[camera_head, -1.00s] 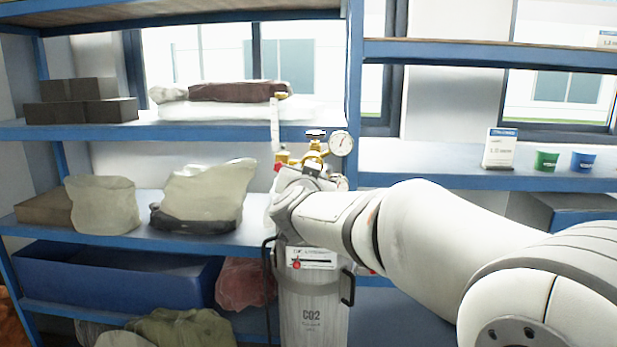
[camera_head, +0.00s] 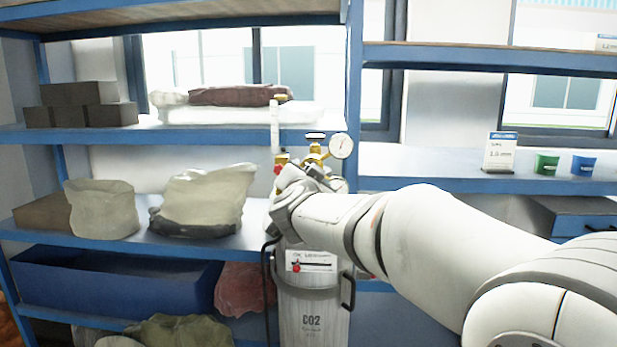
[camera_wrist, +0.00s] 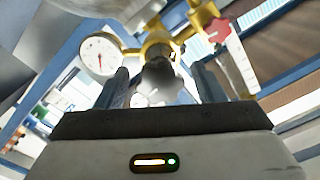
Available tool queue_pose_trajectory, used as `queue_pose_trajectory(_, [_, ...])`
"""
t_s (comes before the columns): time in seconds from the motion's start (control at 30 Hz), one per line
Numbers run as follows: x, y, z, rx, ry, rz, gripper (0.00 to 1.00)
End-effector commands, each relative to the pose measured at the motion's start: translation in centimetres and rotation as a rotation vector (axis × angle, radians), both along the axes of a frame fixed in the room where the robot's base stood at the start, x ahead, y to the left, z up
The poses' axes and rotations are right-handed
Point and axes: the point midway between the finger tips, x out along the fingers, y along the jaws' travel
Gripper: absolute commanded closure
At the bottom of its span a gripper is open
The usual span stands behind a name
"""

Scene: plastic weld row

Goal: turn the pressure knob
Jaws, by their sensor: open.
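The pressure knob (camera_wrist: 158,76) is a dark, rounded knob on the brass regulator (camera_wrist: 157,45), in the middle of the wrist view. My gripper (camera_wrist: 161,84) is open, with one finger on each side of the knob and apparent gaps between. I cannot tell whether either finger touches it. In the head view my gripper (camera_head: 308,180) is at the front of the regulator and hides the knob. A round white gauge (camera_head: 342,146) stands at the regulator's right; a second gauge (camera_head: 339,185) is partly hidden below it.
The regulator sits on a grey CO2 cylinder (camera_head: 312,305) with black side handles. A clear flow tube (camera_head: 275,125) and a red knob (camera_wrist: 216,38) are close beside my gripper. Blue shelves (camera_head: 180,134) with bags and boxes stand behind. Cups (camera_head: 546,163) are at the right.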

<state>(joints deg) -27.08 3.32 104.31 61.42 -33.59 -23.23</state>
Motion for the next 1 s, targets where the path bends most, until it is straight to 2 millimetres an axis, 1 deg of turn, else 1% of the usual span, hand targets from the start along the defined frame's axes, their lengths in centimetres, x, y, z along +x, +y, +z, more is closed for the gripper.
queue_pose_trajectory(0.17, [-0.5, 0.1, 0.0, 0.0, -0.001, 0.001, 0.37])
queue_pose_trajectory(0.27, [-1.7, 0.1, 0.0, 0.0, -0.001, 0.002, 0.37])
queue_pose_trajectory(0.5, [-5.8, 0.3, -0.1, 0.001, -0.001, 0.003, 0.37])
queue_pose_trajectory(0.6, [-7.0, 0.3, 0.0, 0.001, -0.001, 0.002, 0.37])
queue_pose_trajectory(0.73, [-7.8, 0.3, 0.0, 0.0, -0.001, 0.001, 0.37])
queue_pose_trajectory(1.0, [-7.8, 0.3, 0.0, -0.001, 0.001, 0.001, 0.37])
